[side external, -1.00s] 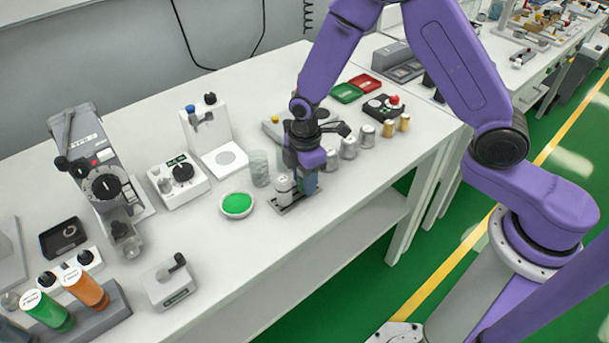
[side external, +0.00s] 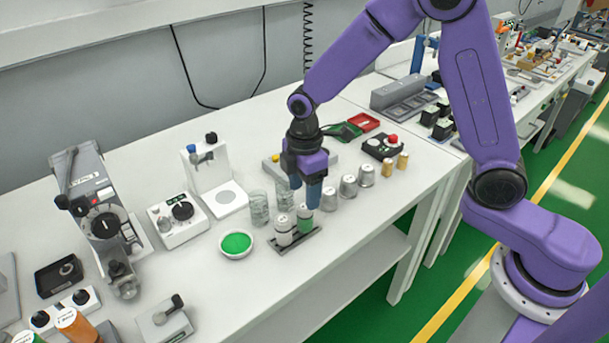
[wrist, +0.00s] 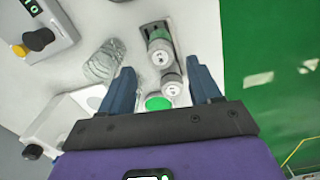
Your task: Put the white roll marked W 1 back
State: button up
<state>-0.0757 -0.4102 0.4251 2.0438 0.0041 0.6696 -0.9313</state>
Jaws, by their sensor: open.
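A white roll (side external: 283,231) stands upright in a small dark rack (side external: 280,248). A green roll (side external: 305,222) stands beside it on the right in the same rack. In the wrist view two pale roll tops with dark marks show, one nearer my gripper (wrist: 172,85) and one farther (wrist: 160,52); I cannot read the marks. My gripper (side external: 313,200) is open and empty, fingers down, just above the rack near the green roll. Its two fingers (wrist: 162,90) show apart in the wrist view with nothing held between them.
A green-filled dish (side external: 236,243) lies left of the rack. Clear glasses (side external: 258,207) stand close behind the rolls. Metal cups (side external: 348,186) and brass cylinders (side external: 388,166) stand to the right. The table's front edge is close in front of the rack.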

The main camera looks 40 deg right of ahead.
aim_at(304, 206)
notch_tip(304, 206, up, 3)
jog(key=shift+r, duration=0.15)
jog(key=shift+s+r, duration=0.15)
jog(key=shift+s, duration=0.1)
jog(key=s+d+r+m, duration=0.1)
jog(key=s+d, duration=0.2)
jog(key=s, duration=0.5)
jog(key=s+d+r+m, duration=0.1)
jog(key=s+d, duration=0.3)
jog(key=s, duration=0.5)
jog(key=s+d+r+m, duration=0.1)
jog(key=s+d+r, duration=0.2)
jog(key=s, duration=0.6)
jog(key=shift+d+r+m, duration=0.15)
jog(key=shift+d+m, duration=0.15)
jog(key=shift+d, duration=0.35)
